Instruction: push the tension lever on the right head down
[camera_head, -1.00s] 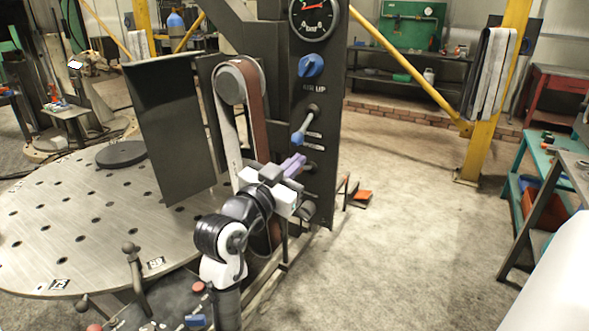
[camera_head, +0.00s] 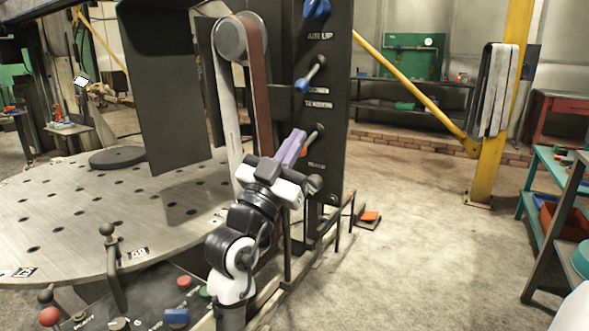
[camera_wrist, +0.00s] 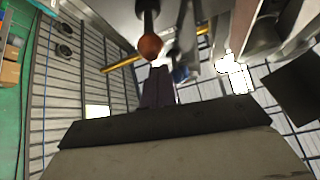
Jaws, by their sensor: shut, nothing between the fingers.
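A dark panel on the right head's column carries a blue-tipped lever (camera_head: 303,84), slanting down-left. Two small labels lie just below it, the lower one (camera_head: 319,105) seeming to read TENSION. Below that is a second lever (camera_head: 314,134) with an orange ball tip. In the wrist view that orange ball (camera_wrist: 150,46) is just beyond my fingertips, with a blue tip (camera_wrist: 180,74) to its right. My gripper (camera_head: 298,136) is shut and empty, its purple fingers pointing up-right beside the lower lever. The purple fingers (camera_wrist: 157,84) also show in the wrist view. I cannot tell whether they touch the lever.
A blue knob (camera_head: 316,8) labelled AIR UP sits above the levers. The sanding belt (camera_head: 262,100) runs close left of the panel. A round perforated table (camera_head: 90,215) fills the left. The floor right of the panel is mostly open.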

